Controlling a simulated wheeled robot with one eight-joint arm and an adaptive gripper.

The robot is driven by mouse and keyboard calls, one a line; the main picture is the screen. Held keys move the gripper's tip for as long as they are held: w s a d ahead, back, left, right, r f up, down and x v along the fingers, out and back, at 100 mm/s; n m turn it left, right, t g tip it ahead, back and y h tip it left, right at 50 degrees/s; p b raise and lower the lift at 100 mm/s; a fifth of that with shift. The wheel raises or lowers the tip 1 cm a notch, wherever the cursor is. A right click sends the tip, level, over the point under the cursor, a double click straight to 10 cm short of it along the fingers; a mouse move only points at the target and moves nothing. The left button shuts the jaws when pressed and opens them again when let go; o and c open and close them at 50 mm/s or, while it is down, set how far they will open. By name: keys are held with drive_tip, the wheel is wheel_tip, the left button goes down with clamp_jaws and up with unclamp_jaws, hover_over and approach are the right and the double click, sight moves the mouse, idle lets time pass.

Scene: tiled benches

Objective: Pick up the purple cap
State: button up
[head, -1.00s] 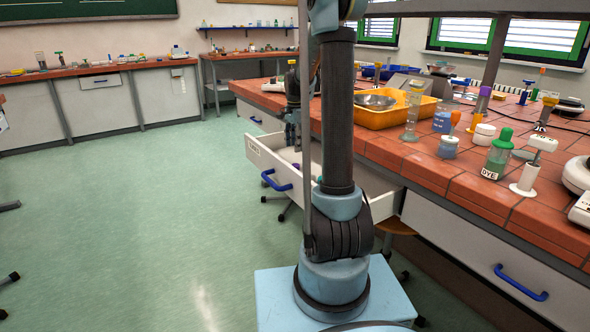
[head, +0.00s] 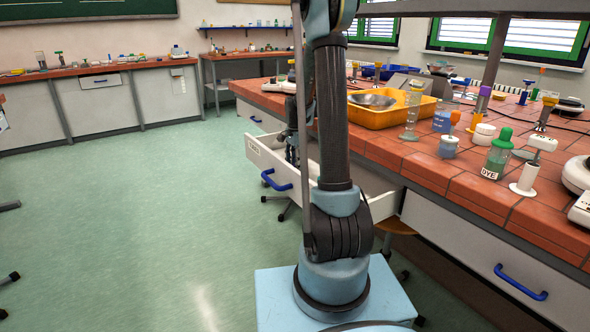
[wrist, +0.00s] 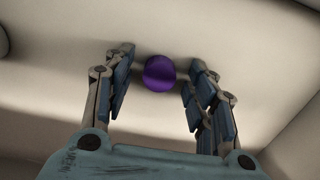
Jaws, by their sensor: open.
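The purple cap (wrist: 160,73) shows in the wrist view as a small round purple thing on the pale floor of the open drawer. My gripper (wrist: 158,92) is open, with one finger on each side of the cap and a gap to each. In the head view my gripper (head: 292,153) reaches down into the open white drawer (head: 283,185), partly behind my own arm. The cap is hidden in the head view.
The drawer's walls stand close around my gripper. The tiled bench (head: 480,180) beside it carries a yellow tray (head: 385,117), a green-capped dye bottle (head: 497,155) and other labware. The green floor (head: 150,220) at left is mostly clear.

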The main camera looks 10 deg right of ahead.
drive_tip(key=c, duration=0.8)
drive_tip(key=shift+o, duration=0.2)
